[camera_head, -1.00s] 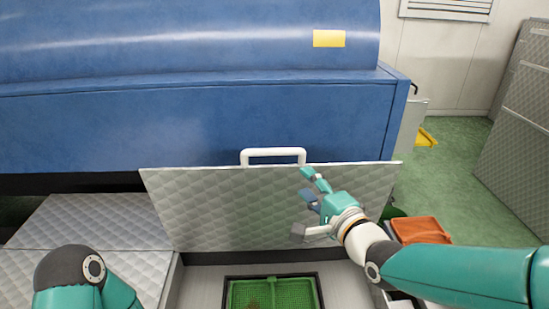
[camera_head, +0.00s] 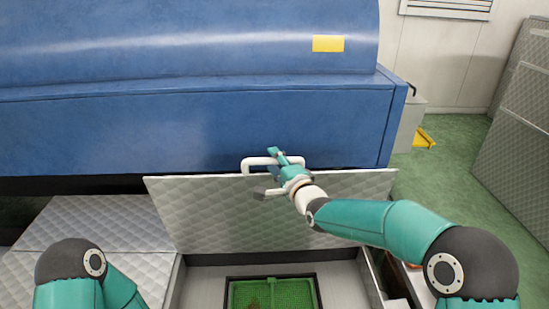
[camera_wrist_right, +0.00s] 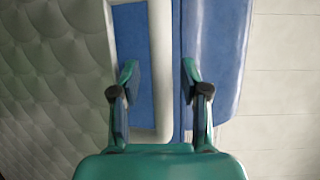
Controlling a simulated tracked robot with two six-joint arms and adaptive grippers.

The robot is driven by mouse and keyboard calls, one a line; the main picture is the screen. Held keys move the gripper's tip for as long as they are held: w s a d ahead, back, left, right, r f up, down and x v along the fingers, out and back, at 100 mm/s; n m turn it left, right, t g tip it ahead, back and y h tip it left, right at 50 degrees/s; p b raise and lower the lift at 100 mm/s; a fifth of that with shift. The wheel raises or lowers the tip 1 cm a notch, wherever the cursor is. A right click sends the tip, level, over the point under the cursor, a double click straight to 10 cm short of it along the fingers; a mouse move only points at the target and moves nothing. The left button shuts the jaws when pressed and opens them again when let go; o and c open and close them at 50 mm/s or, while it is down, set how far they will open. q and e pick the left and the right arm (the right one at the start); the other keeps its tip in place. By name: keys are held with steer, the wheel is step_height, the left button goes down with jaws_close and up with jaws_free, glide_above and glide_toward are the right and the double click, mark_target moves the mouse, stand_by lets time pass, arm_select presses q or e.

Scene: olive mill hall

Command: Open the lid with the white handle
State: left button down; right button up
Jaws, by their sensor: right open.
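The grey quilted metal lid (camera_head: 215,215) stands raised at a steep tilt behind a floor opening in the head view. Its white handle (camera_head: 248,165) sits on the top edge, in front of the blue machine. My right gripper (camera_head: 278,161) is open at the right part of the handle. In the right wrist view the long bar of the handle (camera_wrist_right: 160,60) runs between the two open fingers (camera_wrist_right: 160,75); contact cannot be told. My left gripper is out of view; only part of my left arm shows at lower left.
The large blue machine (camera_head: 180,125) stands close behind the lid. The opening holds a green grate (camera_head: 270,294). Flat quilted panels (camera_head: 95,225) lie to the left. More panels lean at the right wall (camera_head: 520,150).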

steer(key=shift+w+a, duration=0.15)
steer(key=shift+w, duration=0.1)
jaws_close()
steer(key=shift+f, duration=0.1)
